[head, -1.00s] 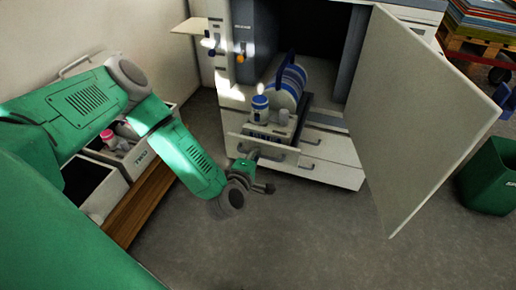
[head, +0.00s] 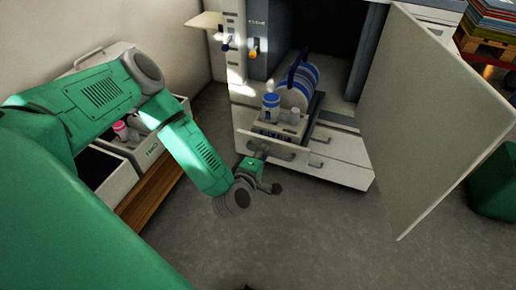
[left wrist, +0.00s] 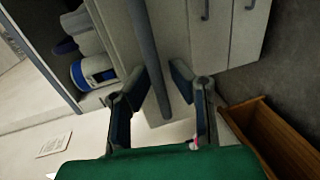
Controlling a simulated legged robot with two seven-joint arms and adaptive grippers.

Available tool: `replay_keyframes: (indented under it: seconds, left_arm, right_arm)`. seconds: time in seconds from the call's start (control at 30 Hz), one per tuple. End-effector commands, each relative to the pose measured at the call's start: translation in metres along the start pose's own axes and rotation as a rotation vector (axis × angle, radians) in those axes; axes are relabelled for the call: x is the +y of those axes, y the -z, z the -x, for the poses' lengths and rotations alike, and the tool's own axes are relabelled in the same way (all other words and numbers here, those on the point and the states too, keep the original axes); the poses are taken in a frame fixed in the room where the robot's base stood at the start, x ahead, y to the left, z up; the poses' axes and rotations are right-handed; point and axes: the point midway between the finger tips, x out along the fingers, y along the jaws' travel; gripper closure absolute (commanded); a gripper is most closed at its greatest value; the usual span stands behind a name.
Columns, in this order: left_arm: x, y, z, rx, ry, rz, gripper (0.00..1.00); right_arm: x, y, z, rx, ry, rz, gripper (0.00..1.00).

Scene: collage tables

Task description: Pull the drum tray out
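The drum tray (head: 300,149) is a light grey pull-out with a bar handle on its front, sticking out of the open cabinet. It carries a white and blue ringed drum (head: 297,86) and a bottle with a blue cap (head: 271,107). My left gripper (head: 266,170) is at the left part of the tray's front. In the left wrist view, its dark fingers (left wrist: 162,82) stand apart on either side of the grey bar handle (left wrist: 146,40). A gap shows between bar and fingers; firm contact cannot be seen. The right gripper is not in view.
The cabinet door (head: 435,120) hangs wide open at the right. Closed drawers (head: 340,172) sit below the tray. A wooden bench (head: 150,195) with bins is at the left, close to my left arm. A green bin (head: 495,180) stands at the far right. The floor (head: 310,235) in front is clear.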

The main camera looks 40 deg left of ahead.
Motion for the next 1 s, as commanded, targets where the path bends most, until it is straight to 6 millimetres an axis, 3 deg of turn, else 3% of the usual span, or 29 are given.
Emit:
replay_keyframes:
  seconds: [0.53, 0.7, 1.0]
  left_arm:
    - [-0.004, 0.003, 0.100, 0.000, 0.008, 0.000, 0.81]
    - [-0.003, 0.003, 0.113, 0.001, 0.005, 0.001, 0.81]
    - [-0.003, 0.003, 0.114, 0.002, 0.005, 0.001, 0.81]
  right_arm:
    - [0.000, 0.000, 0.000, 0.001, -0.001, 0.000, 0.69]
    - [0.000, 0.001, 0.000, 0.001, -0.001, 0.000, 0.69]
    - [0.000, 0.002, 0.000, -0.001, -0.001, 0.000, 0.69]
